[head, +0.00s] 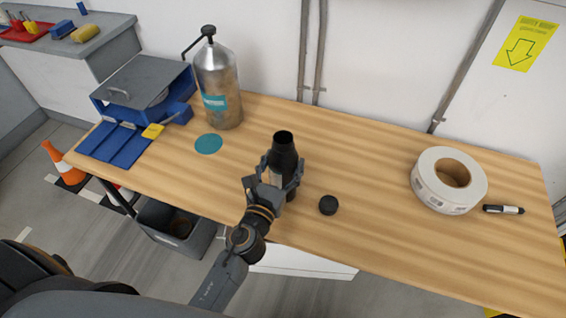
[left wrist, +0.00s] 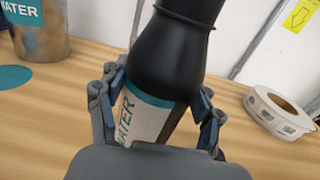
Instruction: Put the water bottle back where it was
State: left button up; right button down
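The water bottle (head: 284,152) is black, upright and uncapped, with a white and teal "WATER" label (left wrist: 146,115) in the left wrist view. My left gripper (head: 281,174) has its fingers on both sides of the bottle's body and looks shut on it. I cannot tell whether the bottle's base touches the wooden bench (head: 350,150). A black cap (head: 328,205) lies on the bench just right of the bottle. A flat teal disc (head: 208,144) lies on the bench to the left, in front of a metal water tank (head: 218,85). My right gripper is not in view.
A white label roll (head: 448,181) and a marker (head: 503,209) lie at the right. A blue and grey press-like device (head: 145,90) stands at the left end, with a yellow item (head: 153,131) beside it. The bench between the disc and the bottle is clear.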

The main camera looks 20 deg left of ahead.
pick_arm(q)
jog(key=o, duration=0.4)
jog(key=shift+o, duration=0.2)
jog(key=shift+r, duration=0.2)
jog(key=shift+s+f, duration=0.2)
jog(key=shift+s, duration=0.1)
jog(key=s+b, duration=0.4)
jog(key=s, duration=0.7)
jog(key=shift+s+a+r+b, duration=0.15)
jog(key=shift+s+a+b, duration=0.05)
jog(key=shift+b, duration=0.1)
